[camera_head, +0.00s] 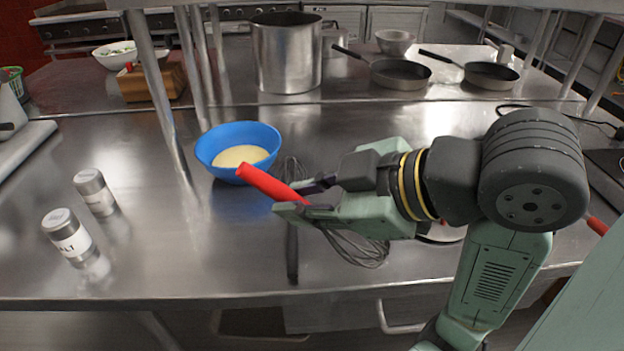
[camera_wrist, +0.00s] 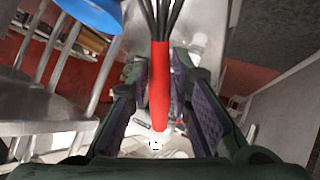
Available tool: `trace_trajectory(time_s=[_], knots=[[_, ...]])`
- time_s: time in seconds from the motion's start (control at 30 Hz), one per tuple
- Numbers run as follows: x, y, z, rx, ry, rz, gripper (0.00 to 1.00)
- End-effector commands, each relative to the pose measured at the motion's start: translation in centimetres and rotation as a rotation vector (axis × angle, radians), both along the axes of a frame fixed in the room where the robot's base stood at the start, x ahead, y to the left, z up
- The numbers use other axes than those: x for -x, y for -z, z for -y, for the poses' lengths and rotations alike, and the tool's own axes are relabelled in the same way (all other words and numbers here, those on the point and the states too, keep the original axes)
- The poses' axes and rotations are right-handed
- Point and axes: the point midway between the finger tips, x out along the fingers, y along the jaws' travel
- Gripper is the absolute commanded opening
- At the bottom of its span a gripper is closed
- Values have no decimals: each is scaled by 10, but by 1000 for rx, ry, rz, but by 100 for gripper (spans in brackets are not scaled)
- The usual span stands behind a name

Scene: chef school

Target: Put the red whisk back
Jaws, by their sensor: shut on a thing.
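My gripper (camera_head: 300,198) is shut on the red handle of the red whisk (camera_head: 266,182), above the steel counter. The whisk is tilted: its handle end points up and left, toward the blue bowl (camera_head: 207,152), and its wire loops hang below my gripper to the right. The bowl holds pale yellow batter and stands just behind the handle end. In the wrist view the red whisk (camera_wrist: 160,85) shows between both fingers (camera_wrist: 163,105), its dark wires running out of the top of the picture. Part of the handle is hidden by my fingers in the head view.
A dark-handled whisk (camera_head: 292,250) appears to lie on the counter behind my gripper. Two shakers (camera_head: 68,236) stand at the left. A pot (camera_head: 287,55) and two pans (camera_head: 400,74) stand farther back.

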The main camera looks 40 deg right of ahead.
Motion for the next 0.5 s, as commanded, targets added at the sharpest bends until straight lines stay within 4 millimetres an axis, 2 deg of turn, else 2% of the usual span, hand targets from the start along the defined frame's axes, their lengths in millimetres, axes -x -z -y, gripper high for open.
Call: trace_trajectory(time_s=[0.3,0.5], knots=[[-78,8,33,-4,-2,-4,0],[-118,12,51,-1,-1,-3,0]])
